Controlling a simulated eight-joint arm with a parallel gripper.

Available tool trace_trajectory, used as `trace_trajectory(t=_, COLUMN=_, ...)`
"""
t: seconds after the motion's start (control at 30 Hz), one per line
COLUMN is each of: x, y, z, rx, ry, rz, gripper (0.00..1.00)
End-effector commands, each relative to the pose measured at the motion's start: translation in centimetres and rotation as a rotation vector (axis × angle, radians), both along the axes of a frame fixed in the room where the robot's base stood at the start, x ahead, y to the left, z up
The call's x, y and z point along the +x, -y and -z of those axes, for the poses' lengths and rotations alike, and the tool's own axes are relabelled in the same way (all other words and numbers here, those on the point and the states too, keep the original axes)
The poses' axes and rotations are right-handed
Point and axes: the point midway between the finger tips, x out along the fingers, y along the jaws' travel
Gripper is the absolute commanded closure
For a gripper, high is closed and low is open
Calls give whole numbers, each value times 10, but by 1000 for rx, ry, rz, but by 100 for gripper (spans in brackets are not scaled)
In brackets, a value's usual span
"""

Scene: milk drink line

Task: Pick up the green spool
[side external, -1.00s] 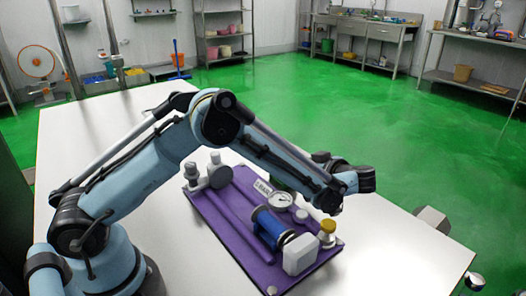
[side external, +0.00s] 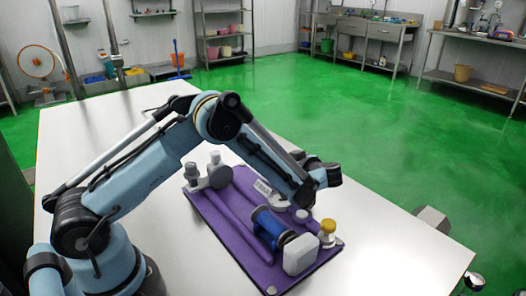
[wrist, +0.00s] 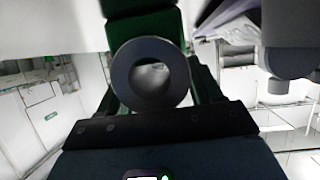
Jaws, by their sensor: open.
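In the wrist view, a green body (wrist: 147,30) shows at the top centre with a dark ring around a pale opening (wrist: 128,76) in front of it. This looks like the green spool seen end-on. In the side view the green spool is hidden behind my arm. My gripper (side external: 304,198) is low over the far right part of the purple board (side external: 232,232), with its fingers mostly hidden there. It is open. I cannot tell whether its fingers touch the spool.
A blue spool (side external: 268,228) lies on the board beside a white block (side external: 300,254) and a yellow-topped fitting (side external: 327,230). A grey valve-like part (side external: 217,175) stands at the board's far left. The white table (side external: 400,262) is clear to the right and front.

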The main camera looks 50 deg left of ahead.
Motion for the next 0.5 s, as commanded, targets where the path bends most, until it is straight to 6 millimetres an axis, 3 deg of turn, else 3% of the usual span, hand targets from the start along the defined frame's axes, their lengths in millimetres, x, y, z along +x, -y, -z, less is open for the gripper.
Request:
trace_trajectory(t=0.07, x=0, y=0, z=0, rx=0, ry=0, rz=0, gripper=41)
trace_trajectory(t=0.43, x=0, y=1, z=0, rx=0, ry=0, rz=0, gripper=98)
trace_trajectory(t=0.5, x=0, y=1, z=-1, rx=1, ry=0, rz=0, gripper=100)
